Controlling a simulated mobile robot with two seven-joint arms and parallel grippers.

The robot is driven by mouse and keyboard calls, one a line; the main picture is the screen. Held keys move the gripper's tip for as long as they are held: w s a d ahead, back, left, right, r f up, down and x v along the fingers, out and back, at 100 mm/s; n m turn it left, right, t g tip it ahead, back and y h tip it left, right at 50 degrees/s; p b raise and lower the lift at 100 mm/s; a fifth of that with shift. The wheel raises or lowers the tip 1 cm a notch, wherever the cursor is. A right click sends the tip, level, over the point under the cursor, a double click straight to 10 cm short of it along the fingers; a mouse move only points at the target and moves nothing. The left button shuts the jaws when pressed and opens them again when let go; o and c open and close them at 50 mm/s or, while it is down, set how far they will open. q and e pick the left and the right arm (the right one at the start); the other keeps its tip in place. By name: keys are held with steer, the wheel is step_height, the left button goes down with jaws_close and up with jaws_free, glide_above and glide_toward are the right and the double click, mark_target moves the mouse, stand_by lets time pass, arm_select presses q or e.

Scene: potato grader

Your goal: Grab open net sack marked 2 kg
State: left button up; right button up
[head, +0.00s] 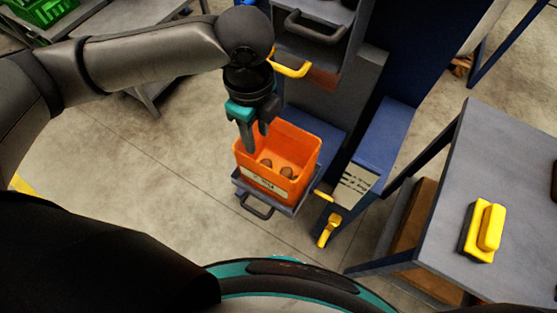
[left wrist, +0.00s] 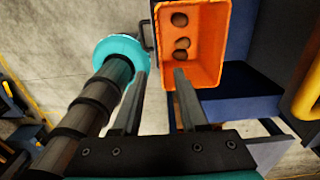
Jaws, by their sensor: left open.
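An orange open-topped container (head: 305,172) with a pale label (head: 264,184) on its front stands upright on a grey tray with a dark handle (head: 257,208). The label's writing is too small to read, and I cannot tell any net weave. A few brown potatoes (head: 287,172) lie inside; they also show in the left wrist view (left wrist: 180,20). My left gripper (head: 256,140) is open at the container's back left rim. In the left wrist view, the container (left wrist: 212,50) has its near left corner between the fingertips (left wrist: 159,74); contact is unclear. My right gripper is not in view.
A blue and grey machine (head: 375,150) stands behind and right of the container, with a yellow handle (head: 290,68) above and a yellow lever (head: 328,230) below. A grey table (head: 500,180) at right bears a yellow block-shaped tool (head: 488,228).

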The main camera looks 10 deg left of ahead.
arm_select(q)
steer(key=b, duration=0.2)
glide_above(262, 165)
step_height(262, 165, down, 7)
steer(key=shift+a+f, duration=0.1)
steer(key=shift+a, duration=0.05)
steer(key=shift+f, duration=0.6)
step_height(262, 165, down, 5)
steer(key=shift+r+b, duration=0.1)
steer(key=shift+b, duration=0.9)
jaws_close()
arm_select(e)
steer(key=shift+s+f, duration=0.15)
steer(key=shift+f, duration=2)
